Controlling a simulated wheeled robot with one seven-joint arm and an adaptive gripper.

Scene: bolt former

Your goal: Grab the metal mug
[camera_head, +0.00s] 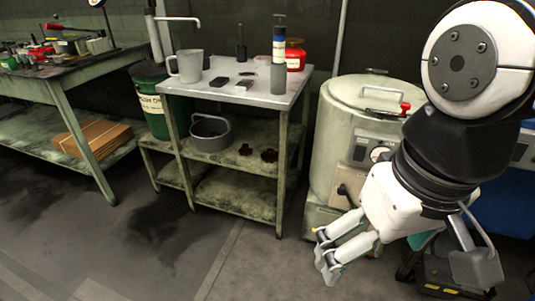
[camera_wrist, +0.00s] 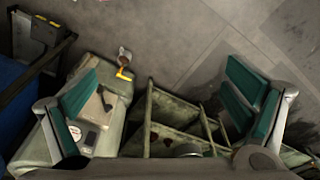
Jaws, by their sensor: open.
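The metal mug (camera_head: 190,66) is grey with a handle on its left side. It stands upright at the back left of the metal-topped table (camera_head: 215,91). My gripper (camera_head: 326,256) hangs low at the right in the head view, in front of the pale drum and well away from the mug. In the wrist view its teal-padded fingers (camera_wrist: 165,105) are spread wide with nothing held between them. I cannot make out the mug in the wrist view.
A blue-topped bottle (camera_head: 279,60), a red container (camera_head: 295,55) and small dark blocks share the tabletop. A green drum (camera_head: 152,110) stands behind its left side, the pale drum (camera_head: 338,128) to its right. A bucket (camera_head: 211,133) sits on the shelf. The floor in front is clear.

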